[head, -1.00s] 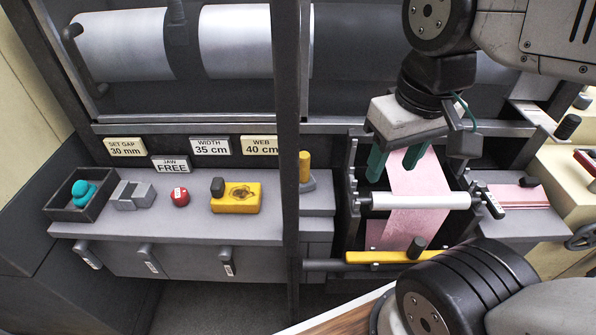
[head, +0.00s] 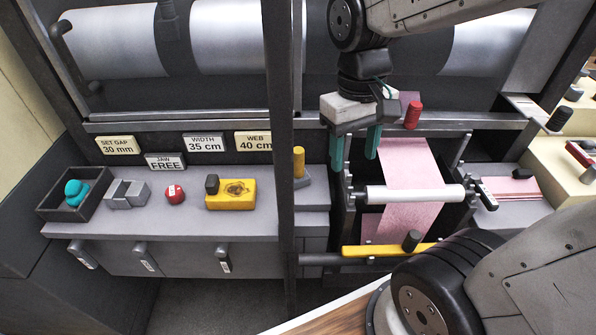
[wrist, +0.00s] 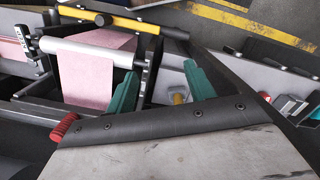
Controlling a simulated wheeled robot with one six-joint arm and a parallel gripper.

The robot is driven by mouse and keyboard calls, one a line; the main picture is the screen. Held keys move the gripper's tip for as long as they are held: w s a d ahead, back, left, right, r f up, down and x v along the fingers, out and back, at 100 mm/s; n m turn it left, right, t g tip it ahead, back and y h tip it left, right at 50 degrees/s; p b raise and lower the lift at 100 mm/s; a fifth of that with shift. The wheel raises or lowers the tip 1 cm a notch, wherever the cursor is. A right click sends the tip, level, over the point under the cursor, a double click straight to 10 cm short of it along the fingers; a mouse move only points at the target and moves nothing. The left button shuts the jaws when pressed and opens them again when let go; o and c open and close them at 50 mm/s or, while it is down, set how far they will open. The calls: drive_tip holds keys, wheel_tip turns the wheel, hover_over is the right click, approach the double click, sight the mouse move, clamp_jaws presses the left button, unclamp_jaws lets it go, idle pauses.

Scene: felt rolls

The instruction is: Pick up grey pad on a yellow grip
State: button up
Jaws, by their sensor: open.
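The grey pad (head: 304,181) lies on the grey shelf just right of the dark upright post, with its yellow grip (head: 299,160) standing up from it. In the wrist view the yellow grip (wrist: 179,98) shows small between the fingers, nearer the right one, on a grey surface. My gripper (head: 354,162) has two teal fingers spread apart and pointing down, with nothing between them. It is to the right of the pad and apart from it, over the left end of the roller frame. The wrist view also shows my gripper (wrist: 162,70) open.
The dark post (head: 281,120) stands left of the pad. A white roller (head: 415,194) with pink felt (head: 410,160) and a yellow bar (head: 385,250) lie to the right. A red knob (head: 412,115) is close beside my gripper. A yellow block (head: 235,194) sits left of the post.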

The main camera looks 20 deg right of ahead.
drive_tip(key=n, duration=0.2)
hover_over(298, 160)
drive_tip(key=s+d, duration=0.1)
drive_tip(key=s, duration=0.3)
wheel_tip(298, 160, down, 9)
drive_tip(key=shift+t, duration=0.6)
drive_tip(key=w, duration=0.2)
drive_tip(key=w+f, duration=0.1)
drive_tip(key=w, duration=0.2)
drive_tip(key=shift+w, duration=0.1)
wheel_tip(298, 160, down, 7)
drive_tip(key=shift+w+a+f, duration=0.1)
drive_tip(key=shift+a+f, duration=0.05)
drive_tip(key=shift+f, duration=0.05)
drive_tip(key=c, duration=1.2)
drive_tip(key=shift+o, duration=0.2)
drive_tip(key=shift+r, duration=0.1)
wheel_tip(298, 160, up, 10)
drive_tip(key=shift+f, duration=0.1)
